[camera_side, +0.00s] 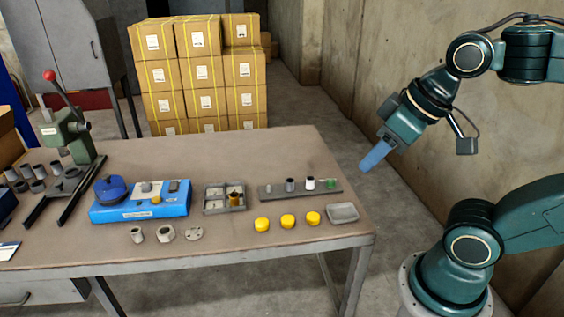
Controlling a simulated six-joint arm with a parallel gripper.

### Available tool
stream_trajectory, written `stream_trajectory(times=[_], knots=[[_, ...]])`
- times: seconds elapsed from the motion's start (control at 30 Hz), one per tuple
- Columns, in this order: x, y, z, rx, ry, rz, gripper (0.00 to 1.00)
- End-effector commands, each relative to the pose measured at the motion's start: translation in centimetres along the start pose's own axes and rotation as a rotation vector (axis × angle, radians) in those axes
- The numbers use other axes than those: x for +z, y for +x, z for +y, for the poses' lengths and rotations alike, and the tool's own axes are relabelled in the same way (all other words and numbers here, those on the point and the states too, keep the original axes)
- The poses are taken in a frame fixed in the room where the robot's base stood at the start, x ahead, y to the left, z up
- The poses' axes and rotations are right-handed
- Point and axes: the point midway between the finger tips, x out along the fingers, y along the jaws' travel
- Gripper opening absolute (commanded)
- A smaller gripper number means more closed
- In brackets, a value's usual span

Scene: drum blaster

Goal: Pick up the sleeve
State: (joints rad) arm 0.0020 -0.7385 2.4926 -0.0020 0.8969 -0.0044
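A small grey hollow cylinder that looks like a sleeve (137,234) stands at the front of the table, left of a hex nut (165,233) and a flat round flange (194,234). Several other grey hollow cylinders (30,176) stand at the far left, so I cannot be sure which is the sleeve. My gripper (368,166), with blue fingers, hangs in the air near the table's right end, well away from these parts. The fingers overlap in this view, so their opening does not show. Nothing is visible in them.
A blue box (140,209) with a dark blue knob, a divided tray (225,209), a strip with small cylinders (268,191), three yellow caps (287,221) and a grey dish (342,213) stand on the table (270,151). A lever press (72,138) stands left. The table's back right is clear.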

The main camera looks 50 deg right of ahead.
Motion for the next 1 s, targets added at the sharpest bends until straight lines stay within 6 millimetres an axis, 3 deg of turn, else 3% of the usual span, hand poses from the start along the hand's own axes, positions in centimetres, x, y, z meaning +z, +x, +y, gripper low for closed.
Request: stream_trajectory(times=[0.17,0.47,0.77,1.0], knots=[[-1.7,0.4,0.1,-0.001,-0.016,-0.010,0.32],[-7.0,2.4,0.4,-0.011,-0.076,-0.034,0.32],[-12.7,6.1,1.2,-0.030,-0.141,-0.055,0.32],[-16.7,10.2,2.3,-0.049,-0.187,-0.070,0.32]])
